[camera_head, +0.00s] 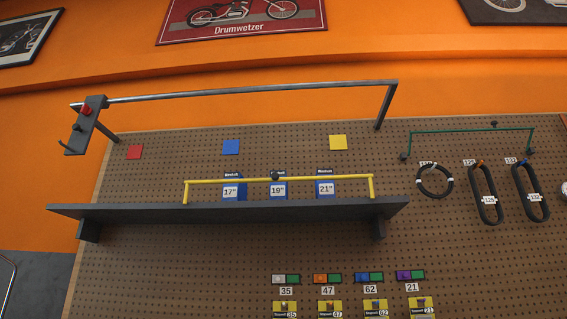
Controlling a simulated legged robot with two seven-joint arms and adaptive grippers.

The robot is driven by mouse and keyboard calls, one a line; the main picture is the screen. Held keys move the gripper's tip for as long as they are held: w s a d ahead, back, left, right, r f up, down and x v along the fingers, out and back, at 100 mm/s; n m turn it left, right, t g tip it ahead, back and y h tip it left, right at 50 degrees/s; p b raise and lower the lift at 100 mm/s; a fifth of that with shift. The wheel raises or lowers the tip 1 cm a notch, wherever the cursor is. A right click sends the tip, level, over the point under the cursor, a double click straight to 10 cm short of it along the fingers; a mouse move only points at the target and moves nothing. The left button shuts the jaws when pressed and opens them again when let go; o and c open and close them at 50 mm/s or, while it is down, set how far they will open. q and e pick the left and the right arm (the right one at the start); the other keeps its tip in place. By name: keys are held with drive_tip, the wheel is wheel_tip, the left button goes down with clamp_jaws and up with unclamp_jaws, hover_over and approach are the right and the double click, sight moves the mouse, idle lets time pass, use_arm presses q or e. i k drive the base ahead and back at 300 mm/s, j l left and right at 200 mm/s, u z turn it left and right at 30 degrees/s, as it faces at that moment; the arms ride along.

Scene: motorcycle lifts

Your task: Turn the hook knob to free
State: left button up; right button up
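A dark grey hook block (86,125) hangs at the left end of a long metal rail (250,93) above the pegboard. A red knob (87,110) sits on the upper part of the block's face. A short dark peg (64,142) sticks out at the block's lower left. The small size of the knob hides which way it is turned. Neither of my grippers shows in the head view.
A dark shelf (230,214) runs below the rail, with a yellow bar (300,179) and blue number boxes by it. Black rings (434,181) hang at the right.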

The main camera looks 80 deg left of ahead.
sight(86, 110)
drive_tip(key=u, duration=3.95)
